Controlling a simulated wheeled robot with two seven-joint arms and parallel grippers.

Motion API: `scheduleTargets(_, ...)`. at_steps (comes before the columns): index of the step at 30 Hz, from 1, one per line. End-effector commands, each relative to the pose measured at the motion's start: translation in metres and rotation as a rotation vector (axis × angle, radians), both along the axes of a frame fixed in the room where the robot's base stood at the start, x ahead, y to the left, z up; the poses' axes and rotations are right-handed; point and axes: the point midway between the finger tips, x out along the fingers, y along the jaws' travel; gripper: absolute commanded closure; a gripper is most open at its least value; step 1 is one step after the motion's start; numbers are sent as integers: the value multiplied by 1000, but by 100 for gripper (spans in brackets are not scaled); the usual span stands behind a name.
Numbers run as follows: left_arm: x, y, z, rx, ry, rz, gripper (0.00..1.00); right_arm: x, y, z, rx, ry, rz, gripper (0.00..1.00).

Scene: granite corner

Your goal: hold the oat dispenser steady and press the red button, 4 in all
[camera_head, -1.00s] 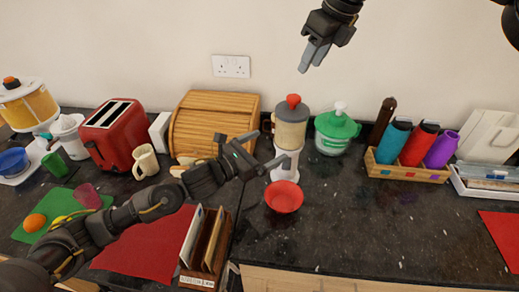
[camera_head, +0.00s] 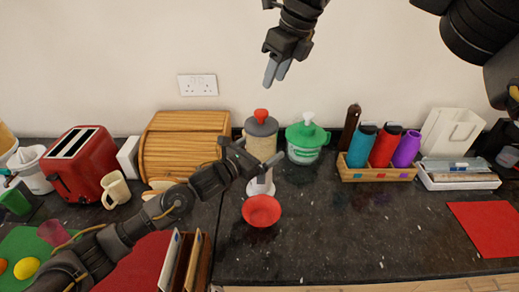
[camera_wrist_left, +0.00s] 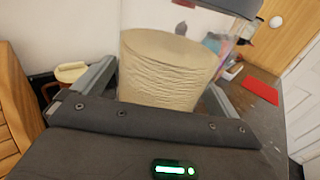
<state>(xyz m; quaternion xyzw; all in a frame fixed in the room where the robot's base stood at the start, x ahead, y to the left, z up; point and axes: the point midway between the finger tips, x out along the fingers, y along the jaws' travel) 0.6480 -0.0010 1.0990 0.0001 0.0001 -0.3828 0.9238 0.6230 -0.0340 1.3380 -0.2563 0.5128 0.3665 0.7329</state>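The oat dispenser (camera_head: 261,145) stands on the counter by the wall, with a pale-filled canister, grey lid and white base. The red button (camera_head: 262,115) is on its top. A red bowl (camera_head: 262,211) sits at its front foot. My left gripper (camera_head: 262,157) is open at the canister, its spread fingers overlapping it in the head view. In the left wrist view the canister (camera_wrist_left: 170,70) lies between the fingers; contact is unclear. My right gripper (camera_head: 274,80) points down above the dispenser, fingers close together, seemingly empty and clear of the button.
A wooden bread box (camera_head: 183,147) stands left of the dispenser, and a green-lidded container (camera_head: 306,142) close on its right. A wooden rack (camera_head: 375,173) of bottles stands further right. A letter holder (camera_head: 184,262) is below my left arm.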

Motion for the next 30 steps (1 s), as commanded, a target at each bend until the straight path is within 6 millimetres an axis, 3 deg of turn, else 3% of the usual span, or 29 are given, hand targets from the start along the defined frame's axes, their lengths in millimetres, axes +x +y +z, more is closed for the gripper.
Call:
scheduleTargets(2, 0, 0, 0, 0, 0, 0, 13, 0, 0, 0, 0, 0, 0, 64)
scheduleTargets(13, 0, 1, 0, -1, 1, 1, 62, 0, 0, 0, 0, 0, 0, 64)
scheduleTargets(22, 0, 1, 0, -1, 1, 1, 62, 0, 0, 0, 0, 0, 0, 100)
scheduleTargets(30, 0, 1, 0, 0, 1, 1, 62, 0, 0, 0, 0, 0, 0, 100)
